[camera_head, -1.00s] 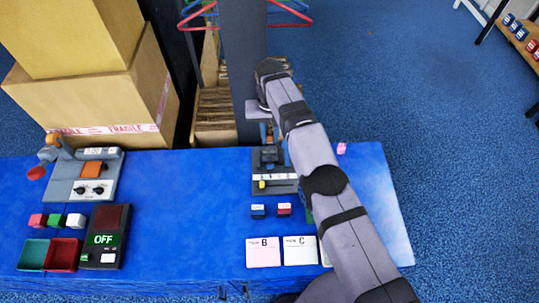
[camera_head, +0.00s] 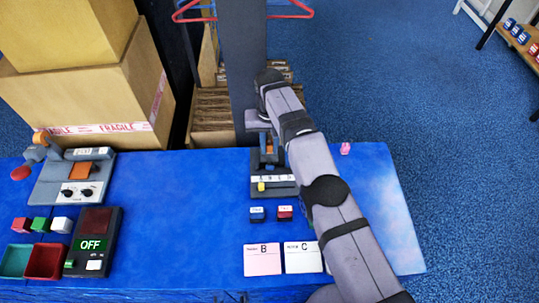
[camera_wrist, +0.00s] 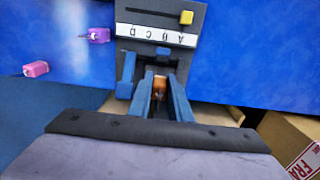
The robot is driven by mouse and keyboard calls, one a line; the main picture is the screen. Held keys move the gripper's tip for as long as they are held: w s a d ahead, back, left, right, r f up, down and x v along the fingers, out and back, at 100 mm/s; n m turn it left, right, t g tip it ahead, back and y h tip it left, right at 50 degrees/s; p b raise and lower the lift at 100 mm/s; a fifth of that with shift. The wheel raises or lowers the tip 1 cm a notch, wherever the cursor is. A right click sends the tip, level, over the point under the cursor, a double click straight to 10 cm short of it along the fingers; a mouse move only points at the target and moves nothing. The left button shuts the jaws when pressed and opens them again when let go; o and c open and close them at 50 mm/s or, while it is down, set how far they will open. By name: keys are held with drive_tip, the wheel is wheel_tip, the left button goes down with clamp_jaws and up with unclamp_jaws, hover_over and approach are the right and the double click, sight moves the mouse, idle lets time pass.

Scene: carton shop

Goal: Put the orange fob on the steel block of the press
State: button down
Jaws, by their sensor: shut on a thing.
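My gripper shows in the wrist view (camera_wrist: 160,92), its two blue-grey fingers shut on the orange fob (camera_wrist: 160,84), part of which they cover. The gripper is at the rear of a grey device (camera_wrist: 128,18) with a lettered A B C D strip and a yellow slider. A blue upright part (camera_wrist: 127,75) of this device stands beside the fingers. In the head view the same device (camera_head: 286,190) is partly behind my arm. I cannot make out its steel block clearly, nor whether the fob touches anything.
A purple fob (camera_wrist: 98,35) and a pink fob (camera_wrist: 36,69) lie beside the device. Cards B (camera_head: 262,261) and C (camera_head: 303,259) and two small blocks are in front. A grey post (camera_head: 242,70) and cartons (camera_head: 95,100) stand behind. The middle of the blue table (camera_head: 180,210) is clear.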

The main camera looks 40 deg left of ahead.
drive_tip(key=shift+f+b, duration=0.95)
drive_tip(key=shift+b, duration=0.2)
drive_tip(key=shift+f, duration=1.1)
drive_tip(key=shift+f, duration=0.2)
drive_tip(key=c, duration=1.6)
unclamp_jaws()
drive_tip(key=shift+c, duration=0.2)
drive_tip(key=shift+r, duration=0.1)
wheel_tip(320, 180, up, 4)
drive_tip(key=shift+f+p, duration=0.15)
drive_tip(key=shift+p, duration=0.8)
wheel_tip(320, 180, up, 2)
drive_tip(key=p, duration=0.3)
